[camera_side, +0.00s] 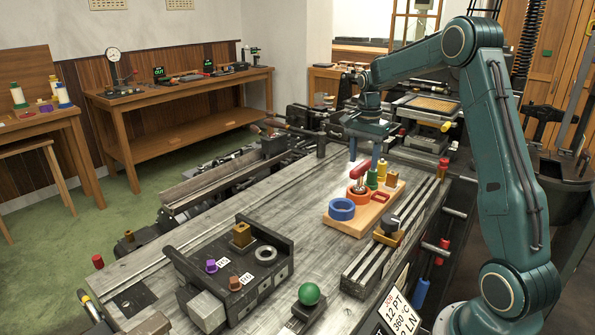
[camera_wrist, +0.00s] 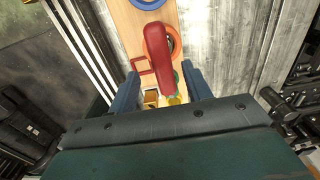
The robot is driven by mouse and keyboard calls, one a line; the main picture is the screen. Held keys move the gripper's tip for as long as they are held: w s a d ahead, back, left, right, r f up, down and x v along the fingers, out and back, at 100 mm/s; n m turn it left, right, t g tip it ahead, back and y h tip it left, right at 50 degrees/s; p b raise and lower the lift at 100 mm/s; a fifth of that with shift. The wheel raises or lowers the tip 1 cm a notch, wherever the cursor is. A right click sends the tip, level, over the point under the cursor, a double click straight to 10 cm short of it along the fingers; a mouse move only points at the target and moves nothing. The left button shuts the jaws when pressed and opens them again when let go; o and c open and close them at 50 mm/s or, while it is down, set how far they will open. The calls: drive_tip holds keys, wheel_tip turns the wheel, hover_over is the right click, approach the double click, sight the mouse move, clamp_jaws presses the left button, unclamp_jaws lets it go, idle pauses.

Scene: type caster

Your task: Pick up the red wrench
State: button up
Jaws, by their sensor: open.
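The red wrench (camera_side: 358,171) shows in the side view above an orange ring on a small wooden board. In the wrist view, the red wrench (camera_wrist: 157,62) is a long rounded bar lying lengthwise, with its lower part between my fingers. My gripper (camera_side: 363,164) points down over the board and is open. Its two blue fingers also show in the wrist view, where my gripper (camera_wrist: 160,74) has one finger on each side of the wrench, with gaps visible. Whether the fingertips are level with the wrench is hard to tell.
The wooden board (camera_side: 350,226) carries a blue ring (camera_side: 341,209), an orange ring (camera_side: 357,195), a green peg (camera_side: 372,179), a yellow peg (camera_side: 382,168) and a brown block (camera_side: 391,179). A dark tray (camera_side: 284,275) and a green ball (camera_side: 309,293) stand nearer the camera.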

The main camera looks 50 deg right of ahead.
sight(362, 165)
drive_tip(key=shift+f, duration=0.1)
drive_tip(key=shift+w+a+f, duration=0.1)
drive_tip(key=shift+f, duration=1.15)
drive_tip(key=shift+w+f, duration=0.1)
drive_tip(key=shift+f, duration=1.15)
drive_tip(key=shift+c, duration=0.4)
clamp_jaws()
